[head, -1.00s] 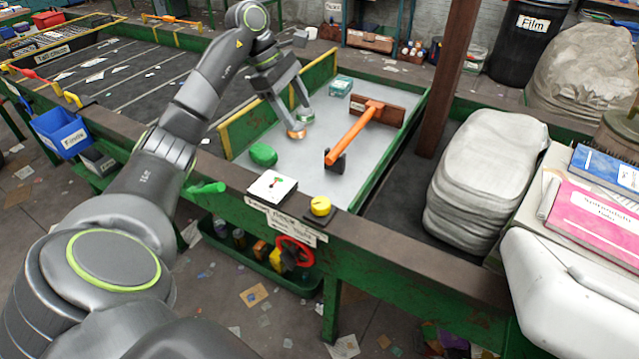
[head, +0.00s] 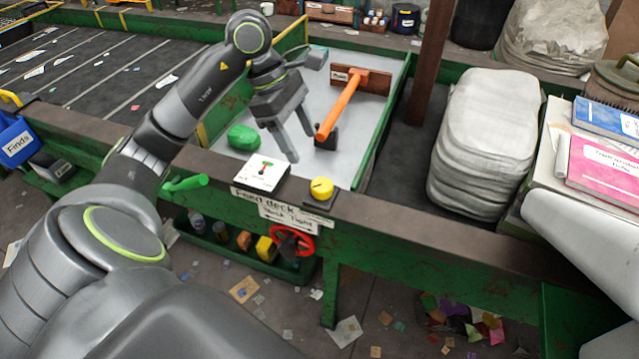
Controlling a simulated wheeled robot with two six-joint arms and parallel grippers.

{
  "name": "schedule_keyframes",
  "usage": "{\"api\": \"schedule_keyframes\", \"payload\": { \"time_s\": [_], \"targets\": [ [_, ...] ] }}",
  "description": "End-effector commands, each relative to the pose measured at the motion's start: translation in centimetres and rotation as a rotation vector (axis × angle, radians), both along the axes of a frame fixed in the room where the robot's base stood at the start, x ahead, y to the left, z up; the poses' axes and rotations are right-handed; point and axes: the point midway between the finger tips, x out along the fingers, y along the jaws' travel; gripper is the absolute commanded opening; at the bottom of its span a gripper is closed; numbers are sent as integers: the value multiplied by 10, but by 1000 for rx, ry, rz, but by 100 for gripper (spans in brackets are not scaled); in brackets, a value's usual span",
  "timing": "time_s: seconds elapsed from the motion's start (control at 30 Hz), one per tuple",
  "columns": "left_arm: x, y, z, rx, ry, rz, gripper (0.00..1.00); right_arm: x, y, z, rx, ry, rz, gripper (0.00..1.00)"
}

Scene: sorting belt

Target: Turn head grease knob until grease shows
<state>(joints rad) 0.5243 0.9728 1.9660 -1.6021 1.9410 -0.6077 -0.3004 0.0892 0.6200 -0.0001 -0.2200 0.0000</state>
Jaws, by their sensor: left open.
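A yellow round knob (head: 321,187) sits on a dark base on the deck's front rail. A red handwheel (head: 296,241) is on the green front below it. I cannot tell which of them is the head grease knob, and I see no clear grease. My left gripper (head: 301,147) is open and empty, fingers pointing down over the grey deck, beyond the knob and slightly left of it. It touches neither knob nor wheel. My right gripper is not in view.
A grey stack (head: 487,145) stands right. The rail right of the knob is clear.

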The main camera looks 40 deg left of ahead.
Motion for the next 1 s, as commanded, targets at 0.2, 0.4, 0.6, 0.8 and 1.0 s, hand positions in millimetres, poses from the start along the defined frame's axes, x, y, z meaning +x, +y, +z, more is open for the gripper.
{"api": "schedule_keyframes", "payload": {
  "time_s": [0.2,0.4,0.6,0.8,1.0],
  "targets": [
    [5,-19,-50,-3,1,-2,62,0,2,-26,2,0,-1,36],
    [8,-32,-83,-2,1,-1,62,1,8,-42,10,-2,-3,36],
    [10,-39,-98,0,-1,0,62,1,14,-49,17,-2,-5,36],
    [10,-40,-99,0,-1,-1,62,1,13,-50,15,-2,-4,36],
    [10,-40,-99,0,-1,0,55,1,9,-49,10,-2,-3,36]
  ]
}}
